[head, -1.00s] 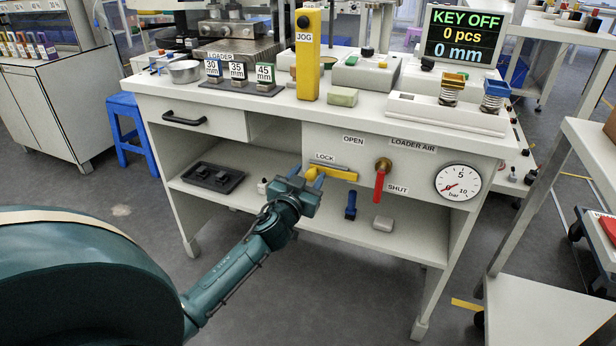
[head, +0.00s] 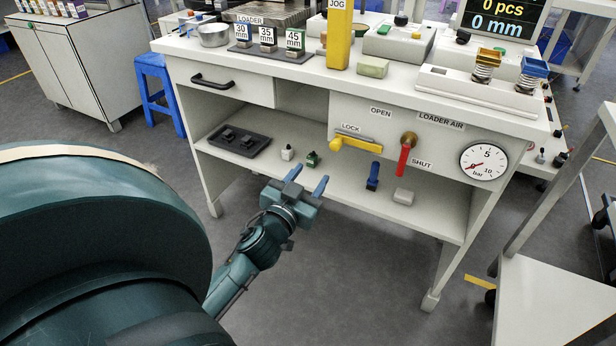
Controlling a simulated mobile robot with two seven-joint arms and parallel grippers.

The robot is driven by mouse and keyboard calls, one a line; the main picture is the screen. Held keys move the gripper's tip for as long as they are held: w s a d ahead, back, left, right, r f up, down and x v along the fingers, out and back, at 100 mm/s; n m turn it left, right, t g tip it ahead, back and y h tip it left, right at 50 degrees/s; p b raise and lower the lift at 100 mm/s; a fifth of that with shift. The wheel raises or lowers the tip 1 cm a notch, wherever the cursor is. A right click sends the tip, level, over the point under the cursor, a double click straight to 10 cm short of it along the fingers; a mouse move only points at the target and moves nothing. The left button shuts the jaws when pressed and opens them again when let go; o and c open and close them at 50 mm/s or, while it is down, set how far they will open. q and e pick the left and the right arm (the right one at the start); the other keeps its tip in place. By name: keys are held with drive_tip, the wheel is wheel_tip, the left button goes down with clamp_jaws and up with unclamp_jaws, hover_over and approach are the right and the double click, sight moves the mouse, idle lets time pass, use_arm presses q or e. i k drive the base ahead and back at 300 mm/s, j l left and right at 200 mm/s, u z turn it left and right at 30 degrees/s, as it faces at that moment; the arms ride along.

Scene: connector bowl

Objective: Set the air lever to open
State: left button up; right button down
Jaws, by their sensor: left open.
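The red air lever (head: 404,158) hangs down from its brass valve (head: 408,139) on the bench's front panel, beside the SHUT label (head: 421,164). The OPEN label (head: 381,112) is above and left of the valve. A yellow lock handle (head: 358,144) lies across the panel left of the lever, under the LOCK label (head: 350,127). My left gripper (head: 306,186) is open and empty, with blue fingertips pointing up toward the bench. It is in front of the lower shelf, below and left of the lock handle and lever, apart from both. My right gripper is out of view.
The pressure gauge (head: 483,162) is right of the lever, its needle at the low end. A white cart (head: 550,290) stands at right.

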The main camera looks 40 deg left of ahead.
sight(406, 146)
drive_tip(key=k+l, duration=0.2)
drive_tip(key=k, duration=0.3)
drive_tip(key=k+l, duration=0.2)
drive_tip(key=k, duration=0.3)
